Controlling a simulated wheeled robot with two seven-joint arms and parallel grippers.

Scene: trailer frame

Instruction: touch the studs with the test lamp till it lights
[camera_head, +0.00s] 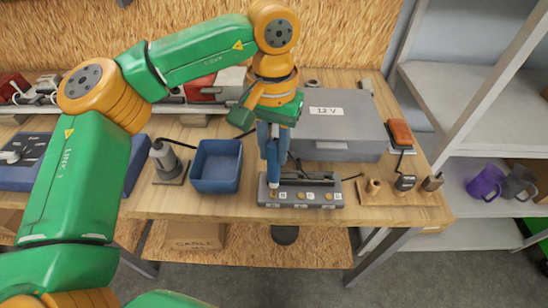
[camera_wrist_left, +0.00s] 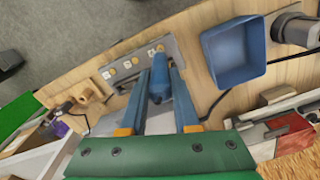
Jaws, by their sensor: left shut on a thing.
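My left gripper (camera_head: 272,160) is shut on a blue test lamp (camera_wrist_left: 158,84), which points down at the grey terminal block (camera_head: 318,185) at the table's front edge. The lamp's lower end is at the leftmost stud in the head view, and I cannot tell whether it touches. The brass studs stand in a row along the block; one shows in the left wrist view (camera_wrist_left: 127,65). The gripper fingers (camera_wrist_left: 158,95) straddle the lamp body in that view. I see no clear glow on the lamp. My right gripper is not in view.
A blue bin (camera_head: 217,166) stands left of the block. A grey case marked 12 V (camera_head: 341,118) is behind it. A wooden holder (camera_head: 400,192) is to the right, and a lamp-like tool on a stand (camera_head: 168,163) is at left. Shelves with mugs (camera_head: 486,184) are far right.

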